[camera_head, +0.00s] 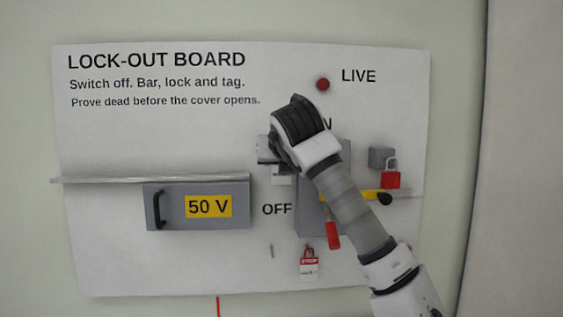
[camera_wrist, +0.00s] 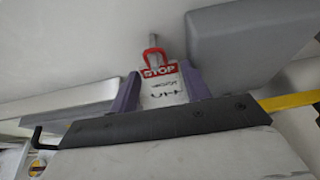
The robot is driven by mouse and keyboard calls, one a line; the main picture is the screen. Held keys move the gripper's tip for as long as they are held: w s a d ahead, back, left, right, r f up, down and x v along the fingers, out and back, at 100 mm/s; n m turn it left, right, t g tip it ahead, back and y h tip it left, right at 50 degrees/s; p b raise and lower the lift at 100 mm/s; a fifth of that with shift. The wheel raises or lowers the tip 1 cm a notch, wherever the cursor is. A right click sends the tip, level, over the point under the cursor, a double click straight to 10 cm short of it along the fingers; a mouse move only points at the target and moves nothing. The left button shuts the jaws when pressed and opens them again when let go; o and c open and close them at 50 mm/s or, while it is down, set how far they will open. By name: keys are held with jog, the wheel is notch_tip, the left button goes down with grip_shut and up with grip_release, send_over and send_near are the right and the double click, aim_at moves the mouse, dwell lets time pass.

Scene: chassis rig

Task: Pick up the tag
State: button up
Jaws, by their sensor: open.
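The tag (camera_wrist: 163,90) is white with a red STOP band and dark writing, and hangs by a red loop from a small peg (camera_wrist: 154,47) in the wrist view. My gripper (camera_wrist: 159,72) is open, with one purple finger on each side of the tag. I cannot tell whether either finger touches it. In the head view my gripper (camera_head: 270,160) is in front of the board, left of the switch box.
The lock-out board (camera_head: 110,250) carries a grey 50 V cover (camera_head: 170,222) under a rail (camera_head: 110,180). A grey switch box (camera_head: 308,222) is partly behind my arm. A red padlock (camera_head: 391,180) and a yellow bar (camera_head: 360,194) are at the right.

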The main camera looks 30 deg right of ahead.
jog(key=shift+w+f, duration=0.1)
jog(key=shift+w, duration=0.05)
jog(key=c, duration=0.6)
